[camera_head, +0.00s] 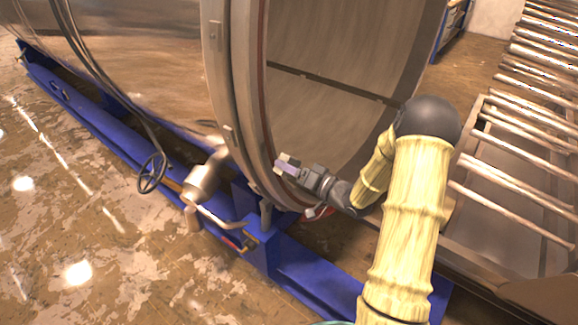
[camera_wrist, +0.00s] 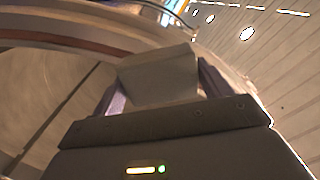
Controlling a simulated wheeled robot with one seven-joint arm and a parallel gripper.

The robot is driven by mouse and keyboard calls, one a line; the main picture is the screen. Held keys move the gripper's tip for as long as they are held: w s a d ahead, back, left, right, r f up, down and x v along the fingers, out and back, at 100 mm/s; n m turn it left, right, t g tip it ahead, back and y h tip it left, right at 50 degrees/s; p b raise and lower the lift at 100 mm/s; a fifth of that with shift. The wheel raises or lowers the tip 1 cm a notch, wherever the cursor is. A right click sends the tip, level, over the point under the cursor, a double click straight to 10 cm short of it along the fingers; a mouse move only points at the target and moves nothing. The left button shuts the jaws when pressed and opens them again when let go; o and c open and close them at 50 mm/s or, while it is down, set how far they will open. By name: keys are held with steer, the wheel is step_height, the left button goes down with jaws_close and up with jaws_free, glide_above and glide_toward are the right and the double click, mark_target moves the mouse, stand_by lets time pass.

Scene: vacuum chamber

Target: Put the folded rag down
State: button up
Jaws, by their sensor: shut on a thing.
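My gripper (camera_head: 286,165) is at the rim of the open vacuum chamber (camera_head: 330,110), at the end of my yellow-sleeved arm. In the wrist view my gripper (camera_wrist: 160,92) is shut on a pale grey-beige block-like thing (camera_wrist: 158,72), which I take to be the folded rag. It sits between the two purplish fingers. In the head view only a small pale bit of the rag (camera_head: 284,157) shows at the fingertips. The chamber rim (camera_wrist: 90,40) curves behind the rag in the wrist view. I cannot tell whether the rag touches the rim.
A blue support frame (camera_head: 262,250) runs under the chamber, with a handwheel (camera_head: 152,172) and a metal cylinder (camera_head: 205,175) on its left. A roller conveyor (camera_head: 515,150) stands at the right. The worn floor (camera_head: 70,220) at the left is open.

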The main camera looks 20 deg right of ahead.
steer(key=shift+f, duration=0.1)
steer(key=s+a+f+m+t+h, duration=0.1)
steer(key=s+a+f+m+h, duration=0.1)
steer(key=f, duration=1)
steer(key=s+a+f+m+t+h, duration=0.2)
steer(key=s+f+m+h, duration=0.3)
steer(key=f, duration=0.8)
steer(key=s+h, duration=0.2)
steer(key=h, duration=0.1)
steer(key=shift+s+h, duration=0.2)
steer(key=shift+h, duration=0.1)
steer(key=shift+a, duration=0.15)
